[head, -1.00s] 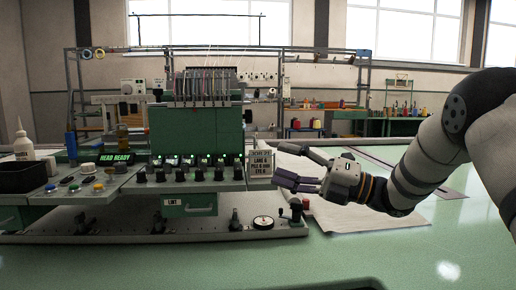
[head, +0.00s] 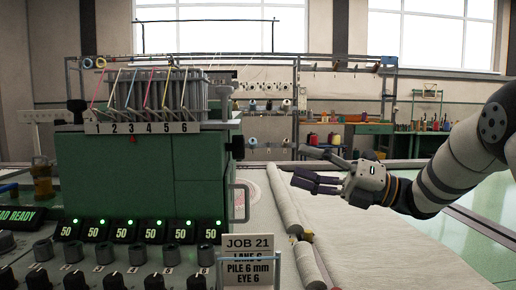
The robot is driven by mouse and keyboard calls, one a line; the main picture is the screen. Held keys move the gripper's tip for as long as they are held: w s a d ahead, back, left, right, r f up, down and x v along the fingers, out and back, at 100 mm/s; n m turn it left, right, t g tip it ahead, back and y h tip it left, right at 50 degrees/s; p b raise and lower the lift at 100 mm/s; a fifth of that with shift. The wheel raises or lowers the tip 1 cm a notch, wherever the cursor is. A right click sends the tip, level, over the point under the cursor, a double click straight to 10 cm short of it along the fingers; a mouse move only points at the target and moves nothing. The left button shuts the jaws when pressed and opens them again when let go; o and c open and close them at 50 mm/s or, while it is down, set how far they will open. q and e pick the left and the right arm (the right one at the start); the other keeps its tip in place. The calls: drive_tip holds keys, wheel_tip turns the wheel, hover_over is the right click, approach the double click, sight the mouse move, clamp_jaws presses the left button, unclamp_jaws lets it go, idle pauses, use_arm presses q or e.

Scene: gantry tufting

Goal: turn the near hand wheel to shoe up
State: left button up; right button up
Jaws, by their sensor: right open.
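The green machine head (head: 200,185) stands at left, with a row of numbered yarn guides 1 to 6 on top. A dark round knob (head: 237,147) sits on its right side; I cannot tell whether it is the near hand wheel, and no wheel shows clearly. My right gripper (head: 298,167) is open and empty, its fingers pointing left, to the right of the machine head. It appears above the pale cloth and touches nothing that I can see. My left gripper is not in view.
Lit readouts (head: 125,230) showing 50 sit above several black knobs (head: 113,281). A job card (head: 248,262) stands at the panel's right end. A pale roll (head: 284,205) lies beside flat cloth (head: 385,245). Shelves with yarn cones (head: 313,139) stand behind.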

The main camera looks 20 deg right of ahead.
sight(236, 147)
drive_tip(key=x, duration=1.1)
drive_tip(key=shift+s+a, duration=0.2)
drive_tip(key=shift+a, duration=0.05)
drive_tip(key=shift+r, duration=0.1)
drive_tip(key=shift+c, duration=0.3)
drive_tip(key=c, duration=1.1)
